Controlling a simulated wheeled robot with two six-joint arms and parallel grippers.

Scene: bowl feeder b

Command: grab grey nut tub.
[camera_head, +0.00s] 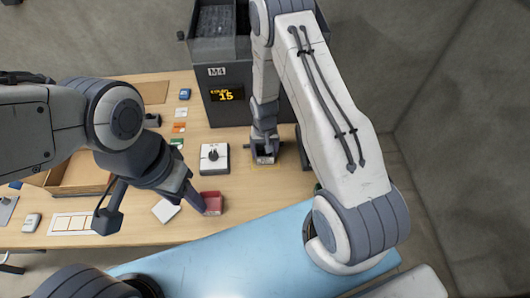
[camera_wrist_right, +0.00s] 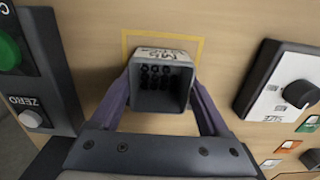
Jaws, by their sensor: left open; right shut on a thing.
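The grey nut tub (camera_wrist_right: 162,103) sits between the fingers of my right gripper (camera_wrist_right: 163,92) in the right wrist view. It has a pale handwritten label on one side and several dark pieces inside. The fingers are shut on its two sides. In the head view my right gripper (camera_head: 264,153) is at the tub (camera_head: 265,159), in front of the dark machine. The tub is over a yellow outlined square on the table; I cannot tell whether it still touches the wood. My left gripper (camera_head: 194,198) is open, beside a red tub (camera_head: 213,203).
The dark feeder machine (camera_head: 224,108) with a lit display stands behind the tub. A white box with a black knob (camera_head: 214,159) is to its left. A panel with a green button (camera_wrist_right: 8,52) is close by in the right wrist view. A cardboard box (camera_head: 85,172) lies left.

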